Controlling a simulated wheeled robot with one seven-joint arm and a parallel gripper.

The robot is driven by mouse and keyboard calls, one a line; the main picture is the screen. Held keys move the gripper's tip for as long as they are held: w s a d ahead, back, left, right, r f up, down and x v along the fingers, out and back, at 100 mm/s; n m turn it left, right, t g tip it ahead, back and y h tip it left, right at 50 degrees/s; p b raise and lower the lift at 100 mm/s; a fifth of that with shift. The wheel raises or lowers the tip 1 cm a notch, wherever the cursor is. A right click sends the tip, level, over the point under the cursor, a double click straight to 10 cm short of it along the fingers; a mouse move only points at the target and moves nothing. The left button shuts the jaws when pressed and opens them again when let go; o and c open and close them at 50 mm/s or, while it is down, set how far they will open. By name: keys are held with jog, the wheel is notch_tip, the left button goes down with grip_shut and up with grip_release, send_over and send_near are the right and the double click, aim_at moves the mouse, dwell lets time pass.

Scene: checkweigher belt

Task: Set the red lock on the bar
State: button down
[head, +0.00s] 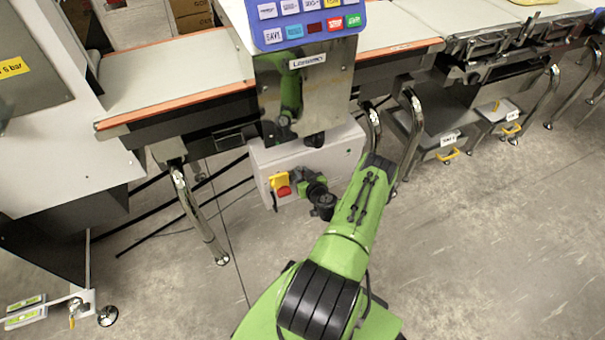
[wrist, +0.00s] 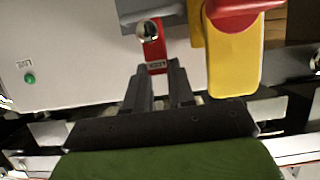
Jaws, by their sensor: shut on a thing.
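The red lock (wrist: 156,62) shows in the wrist view with a small pale label on its face. My gripper (wrist: 160,72) is shut on it, with a dark finger on either side of its lower end. A shiny round metal part (wrist: 149,31) covers part of the lock's upper left. A grey piece (wrist: 150,12) crosses above it; I cannot tell whether this is the bar or whether the lock touches it. In the head view my gripper (head: 312,188) is in front of the white box, beside the yellow and red switch; the lock is not clear there.
The yellow switch plate (wrist: 235,70) with its red handle (wrist: 238,8) stands close right of the lock. The white box (head: 335,150) has a green button (wrist: 29,78) at left. The conveyor (head: 175,72) and control panel (head: 308,18) are above. Open floor (head: 480,250) lies right.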

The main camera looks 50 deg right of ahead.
jog(key=shift+f+b, duration=0.5)
jog(key=shift+f, duration=0.2)
jog(key=shift+f, duration=0.35)
jog(key=shift+f+b, duration=0.3)
jog(key=shift+f, duration=0.3)
jog(key=c, duration=0.9)
grip_release()
jog(key=p+v, duration=0.8)
jog(key=v, duration=0.7)
jog(key=shift+s+a+r+p, duration=0.1)
jog(key=shift+s+a+p, duration=0.05)
jog(key=shift+s+p, duration=0.2)
